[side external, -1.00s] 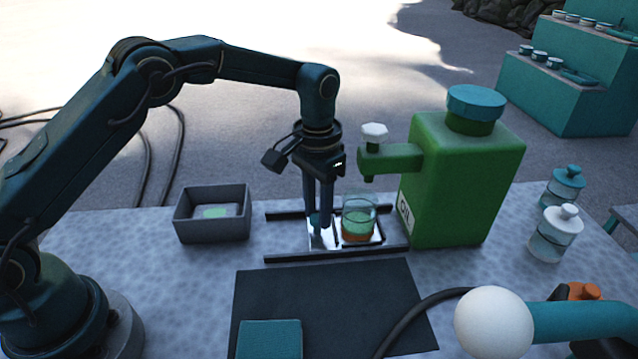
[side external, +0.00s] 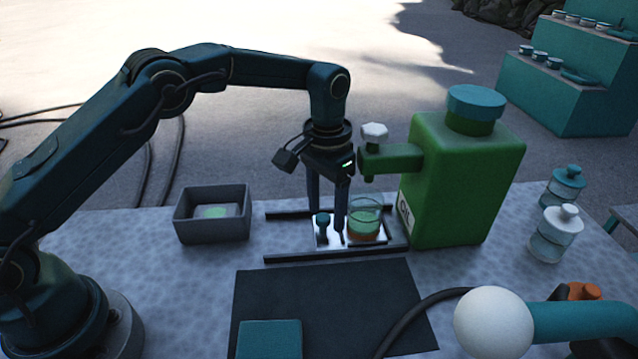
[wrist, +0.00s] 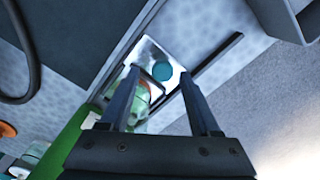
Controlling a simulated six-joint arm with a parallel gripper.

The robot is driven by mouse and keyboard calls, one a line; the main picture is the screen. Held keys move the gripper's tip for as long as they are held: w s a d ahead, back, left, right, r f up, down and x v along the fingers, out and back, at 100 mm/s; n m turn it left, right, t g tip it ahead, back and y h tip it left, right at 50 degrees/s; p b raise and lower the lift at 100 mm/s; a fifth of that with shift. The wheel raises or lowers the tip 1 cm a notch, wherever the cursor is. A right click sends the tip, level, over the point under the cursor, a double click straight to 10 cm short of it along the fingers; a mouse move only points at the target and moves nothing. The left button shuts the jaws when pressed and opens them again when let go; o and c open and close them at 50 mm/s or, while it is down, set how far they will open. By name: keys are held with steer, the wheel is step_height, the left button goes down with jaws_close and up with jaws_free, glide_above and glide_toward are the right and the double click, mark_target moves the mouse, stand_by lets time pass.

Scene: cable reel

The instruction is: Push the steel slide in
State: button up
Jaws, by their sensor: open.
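The steel slide (side external: 328,240) is a shiny plate lying between two dark rails, with a teal knob (side external: 322,217) standing at its left end. A glass with green and orange contents (side external: 364,222) stands on the slide's right part, close to the green oil can's spout. My gripper (side external: 327,222) is open and points down at the slide. In the wrist view the knob (wrist: 162,71) shows between the two fingertips; I cannot tell whether a finger touches it. The glass is partly hidden by a finger in the wrist view.
The green oil can (side external: 465,180) stands right of the slide, its spout (side external: 392,160) reaching left over the slide's end. A grey box (side external: 212,229) stands at left. A dark mat (side external: 325,300) lies in front. Two jars (side external: 555,232) stand at far right.

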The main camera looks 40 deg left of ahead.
steer(key=shift+r, duration=2.55)
steer(key=shift+w+a+r, duration=0.1)
steer(key=shift+r, duration=0.25)
steer(key=s+a+r+n+t, duration=0.1)
steer(key=s+a+r+t, duration=0.1)
steer(key=s+r, duration=0.35)
steer(key=s+a+r+t, duration=0.2)
steer(key=s+a+r, duration=0.1)
steer(key=r, duration=0.6)
steer(key=s+a+f+t, duration=0.1)
steer(key=s+f, duration=0.7)
steer(key=s, duration=0.5)
steer(key=shift+s+a+n+t, duration=0.3)
steer(key=shift+s+n, duration=0.05)
steer(key=shift+n, duration=0.05)
